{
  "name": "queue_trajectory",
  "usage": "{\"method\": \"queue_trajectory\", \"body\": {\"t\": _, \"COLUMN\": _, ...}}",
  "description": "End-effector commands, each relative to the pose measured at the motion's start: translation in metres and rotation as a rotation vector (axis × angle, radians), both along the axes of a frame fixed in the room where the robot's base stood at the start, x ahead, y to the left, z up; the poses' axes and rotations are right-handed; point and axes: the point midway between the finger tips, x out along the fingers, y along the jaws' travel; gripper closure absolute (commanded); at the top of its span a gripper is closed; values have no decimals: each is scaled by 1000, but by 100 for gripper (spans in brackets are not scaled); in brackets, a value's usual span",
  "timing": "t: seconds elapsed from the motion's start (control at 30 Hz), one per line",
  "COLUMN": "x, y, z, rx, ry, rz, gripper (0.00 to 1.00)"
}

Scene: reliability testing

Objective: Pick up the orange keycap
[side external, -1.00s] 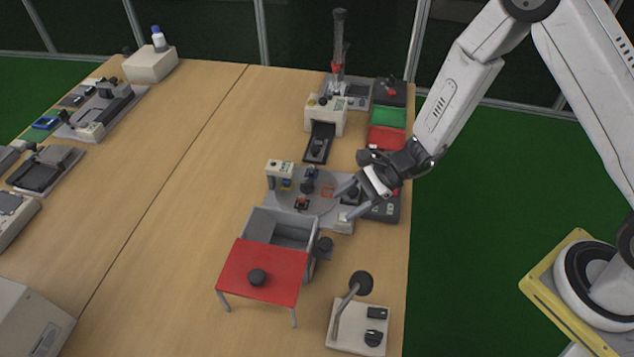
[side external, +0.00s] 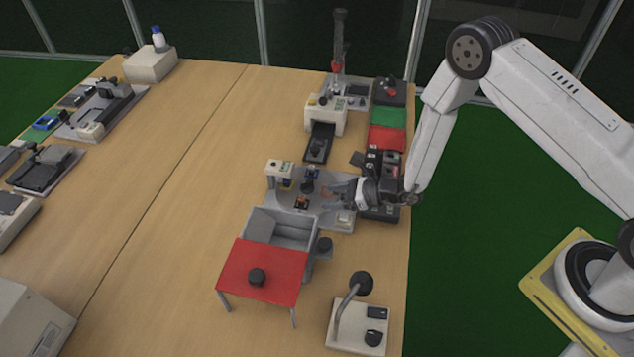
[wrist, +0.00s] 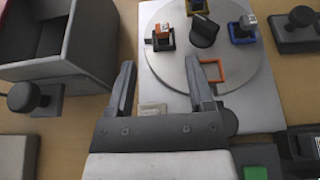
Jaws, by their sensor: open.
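An orange keycap (wrist: 163,31) sits in a small black square holder (wrist: 160,43) on the round grey turntable (wrist: 166,75) in the wrist view. It also shows as a small orange spot (side external: 302,201) on the turntable in the side view. My gripper (wrist: 160,68) is open and empty, its two fingers apart over the near part of the turntable. The keycap lies beyond the fingertips, roughly in line with the gap between them. In the side view my gripper (side external: 338,192) comes over the turntable from the right.
A black knob (wrist: 204,30) stands at the turntable's centre. An empty orange frame (wrist: 213,70) lies by the right finger. A grey bin (wrist: 60,73) stands left. A red platform (side external: 285,272) stands in front.

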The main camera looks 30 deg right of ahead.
Motion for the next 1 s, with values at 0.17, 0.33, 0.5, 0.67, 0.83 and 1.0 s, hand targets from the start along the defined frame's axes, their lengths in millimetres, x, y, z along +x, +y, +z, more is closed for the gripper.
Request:
{"method": "queue_trajectory", "body": {"t": 0.17, "x": 8, "y": 9, "z": -5, "rx": -2, "ry": 0, "rz": 4, "gripper": 32}}
{"method": "queue_trajectory", "body": {"t": 0.33, "x": 14, "y": 15, "z": -9, "rx": -1, "ry": 1, "rz": 2, "gripper": 32}}
{"method": "queue_trajectory", "body": {"t": 0.5, "x": 15, "y": 15, "z": -9, "rx": -1, "ry": 1, "rz": 2, "gripper": 32}}
{"method": "queue_trajectory", "body": {"t": 0.67, "x": 18, "y": 18, "z": -11, "rx": -1, "ry": 1, "rz": 3, "gripper": 32}}
{"method": "queue_trajectory", "body": {"t": 0.83, "x": 28, "y": 26, "z": -16, "rx": -1, "ry": -1, "rz": 3, "gripper": 32}}
{"method": "queue_trajectory", "body": {"t": 1.0, "x": 40, "y": 36, "z": -23, "rx": -2, "ry": 0, "rz": 5, "gripper": 32}}
